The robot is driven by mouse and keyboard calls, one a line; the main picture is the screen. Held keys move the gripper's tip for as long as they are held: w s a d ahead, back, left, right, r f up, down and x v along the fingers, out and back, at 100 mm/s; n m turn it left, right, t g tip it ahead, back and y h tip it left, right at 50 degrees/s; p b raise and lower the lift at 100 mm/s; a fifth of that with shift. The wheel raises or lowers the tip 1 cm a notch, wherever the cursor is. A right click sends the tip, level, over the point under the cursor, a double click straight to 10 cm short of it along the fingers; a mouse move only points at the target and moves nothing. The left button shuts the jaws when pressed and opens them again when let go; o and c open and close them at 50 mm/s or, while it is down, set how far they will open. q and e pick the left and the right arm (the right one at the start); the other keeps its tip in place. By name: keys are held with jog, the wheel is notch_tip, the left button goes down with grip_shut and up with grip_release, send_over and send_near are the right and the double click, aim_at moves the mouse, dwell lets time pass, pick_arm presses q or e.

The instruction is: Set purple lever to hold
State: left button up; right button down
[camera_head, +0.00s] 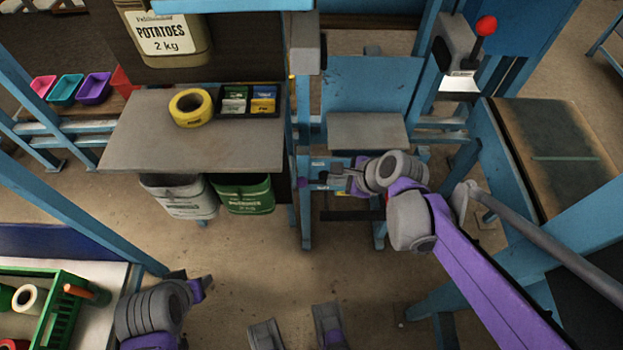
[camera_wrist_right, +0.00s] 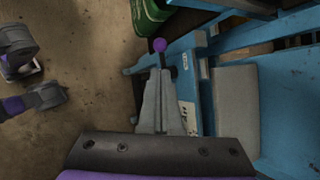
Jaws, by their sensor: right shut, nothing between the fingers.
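The purple lever's round knob (camera_head: 303,183) shows at the left end of a small blue panel (camera_head: 318,166) under the grey seat-like plate in the head view. In the right wrist view the purple knob (camera_wrist_right: 160,45) stands on a dark stem just beyond my fingertips. My right gripper (camera_head: 340,171) is shut and empty, pointing at the knob; it also shows in the right wrist view (camera_wrist_right: 160,75). I cannot tell whether the tips touch the stem. A white label (camera_wrist_right: 187,112) beside the fingers is too small to read. My left gripper (camera_head: 203,286) is at the lower left, its jaws unclear.
A grey table (camera_head: 150,135) holds yellow tape (camera_head: 190,107) and a black tray of small boxes (camera_head: 250,101). A red-knobbed lever (camera_head: 486,26) is at the upper right. Blue frame posts surround the panel. The floor in front is open.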

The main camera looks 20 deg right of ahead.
aim_at(304, 182)
jog(key=b+x, duration=0.4)
jog(key=x, duration=1)
